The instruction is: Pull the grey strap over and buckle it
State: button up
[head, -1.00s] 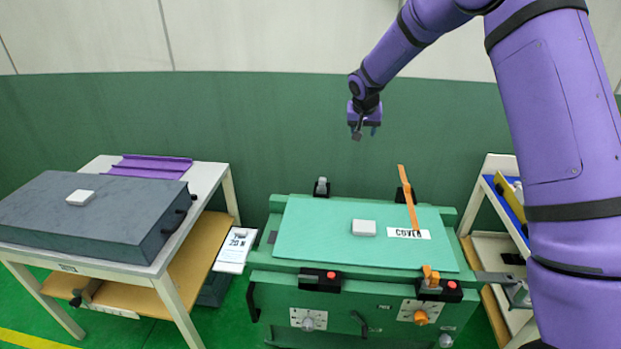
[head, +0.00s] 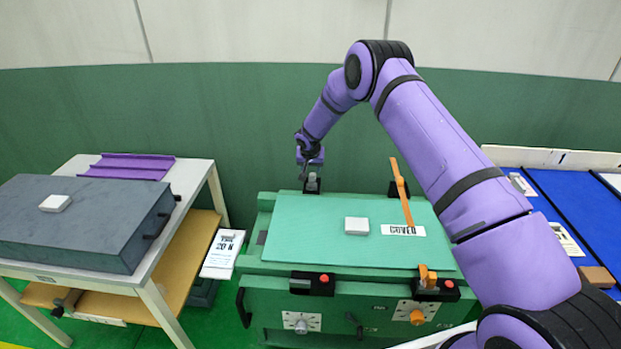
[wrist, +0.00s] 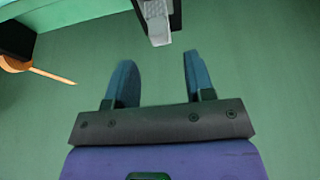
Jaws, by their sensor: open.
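The grey strap (head: 312,184) stands at the back left edge of the green case, just under my gripper. In the wrist view the grey strap (wrist: 158,22) shows at the top, in a dark mount, beyond the fingertips. My gripper (wrist: 156,72) is open, with nothing between its two blue fingers. In the head view my gripper (head: 309,164) hangs right at the strap's top; whether they touch is unclear. A black buckle with a red button (head: 313,282) sits at the front left edge, with no strap in it.
An orange strap (head: 402,192) rises from the back right, with an orange piece (head: 428,275) in the front right buckle. A white block (head: 356,226) lies on the green cover (head: 310,240). A grey case (head: 90,225) is on the left table. Blue surfaces (head: 560,210) lie right.

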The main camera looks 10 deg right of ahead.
aim_at(311, 175)
jog(key=x, duration=0.8)
grip_shut()
